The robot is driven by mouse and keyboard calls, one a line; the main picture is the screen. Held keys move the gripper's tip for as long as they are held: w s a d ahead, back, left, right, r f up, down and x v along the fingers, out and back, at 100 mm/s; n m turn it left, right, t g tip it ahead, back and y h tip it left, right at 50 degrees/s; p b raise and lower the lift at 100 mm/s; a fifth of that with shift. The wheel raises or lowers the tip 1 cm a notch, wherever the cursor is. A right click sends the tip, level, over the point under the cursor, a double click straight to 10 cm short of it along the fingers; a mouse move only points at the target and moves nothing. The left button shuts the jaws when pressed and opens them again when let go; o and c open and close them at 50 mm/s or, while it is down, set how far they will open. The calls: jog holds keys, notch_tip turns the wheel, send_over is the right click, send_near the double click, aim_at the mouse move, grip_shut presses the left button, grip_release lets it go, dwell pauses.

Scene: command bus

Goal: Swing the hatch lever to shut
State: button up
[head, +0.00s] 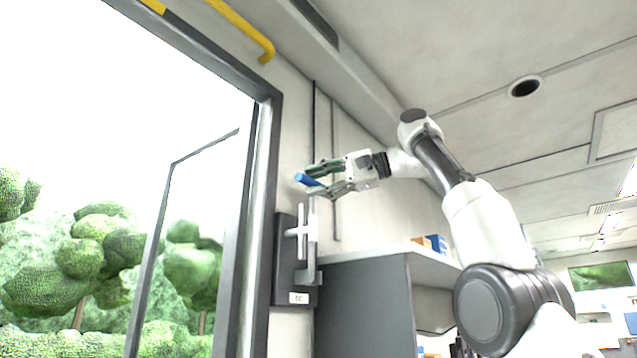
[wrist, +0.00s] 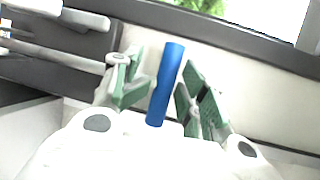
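The hatch lever is a pale upright bar (head: 313,238) on a dark wall plate (head: 283,262) beside the door frame. A blue grip (head: 303,179) sticks out near its upper end; the join is partly hidden by my fingers. My gripper (head: 325,178) is at this grip, with one finger above it and one below in the head view. In the wrist view the blue grip (wrist: 166,82) stands between the two green-padded fingers (wrist: 160,90). The fingers are apart, with a narrow gap on the left side; contact on the right side is unclear.
A dark-framed doorway (head: 262,200) is at the left, with trees outside. A yellow handrail (head: 245,33) is above it. A grey cabinet (head: 365,305) stands right of the plate, below my arm, with small boxes (head: 437,243) on top.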

jog(key=v, duration=1.1)
jog(key=shift+d, duration=0.4)
jog(key=shift+s, duration=0.1)
